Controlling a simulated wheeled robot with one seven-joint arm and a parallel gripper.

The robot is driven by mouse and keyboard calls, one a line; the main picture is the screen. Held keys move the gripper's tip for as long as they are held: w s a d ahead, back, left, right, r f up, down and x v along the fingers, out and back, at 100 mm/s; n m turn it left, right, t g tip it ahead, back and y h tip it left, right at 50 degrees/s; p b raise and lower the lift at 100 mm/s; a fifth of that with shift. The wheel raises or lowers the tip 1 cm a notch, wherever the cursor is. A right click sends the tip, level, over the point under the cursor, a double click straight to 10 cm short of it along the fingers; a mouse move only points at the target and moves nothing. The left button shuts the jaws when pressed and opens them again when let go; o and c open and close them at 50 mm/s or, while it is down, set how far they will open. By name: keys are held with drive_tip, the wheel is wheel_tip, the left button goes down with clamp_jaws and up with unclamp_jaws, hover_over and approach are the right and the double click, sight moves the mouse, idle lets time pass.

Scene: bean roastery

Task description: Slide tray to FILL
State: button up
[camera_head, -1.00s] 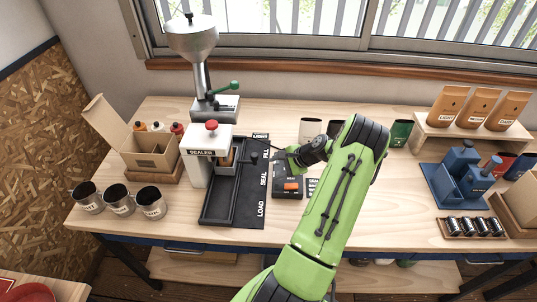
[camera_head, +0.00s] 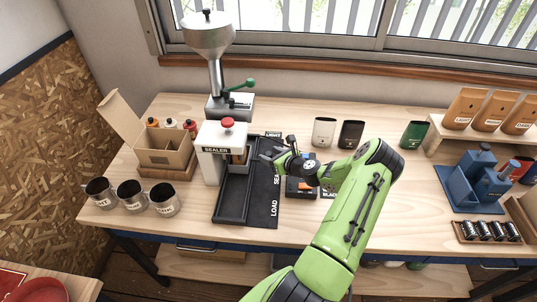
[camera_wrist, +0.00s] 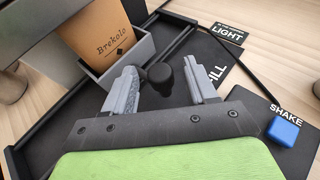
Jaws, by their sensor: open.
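The tray, a small grey open box (camera_wrist: 138,49) holding a brown Brekolo bag (camera_wrist: 104,38), sits on a black rail track (camera_head: 232,200) at the sealer (camera_head: 222,150). In the head view it is partly hidden under the sealer's head. A black round knob (camera_wrist: 161,75) stands beside the tray. My gripper (camera_wrist: 168,82) is open, with its two grey fingers on either side of the knob. The FILL label (camera_wrist: 214,72) shows partly beyond the right finger. In the head view my gripper (camera_head: 272,157) is just right of the sealer.
The hopper (camera_head: 208,40) stands behind the sealer with a green-handled lever (camera_head: 238,85). A blue block (camera_wrist: 284,130) lies by the SHAKE label. Steel cups (camera_head: 131,196) stand at left.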

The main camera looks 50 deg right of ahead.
drive_tip(key=shift+x, duration=1)
clamp_jaws()
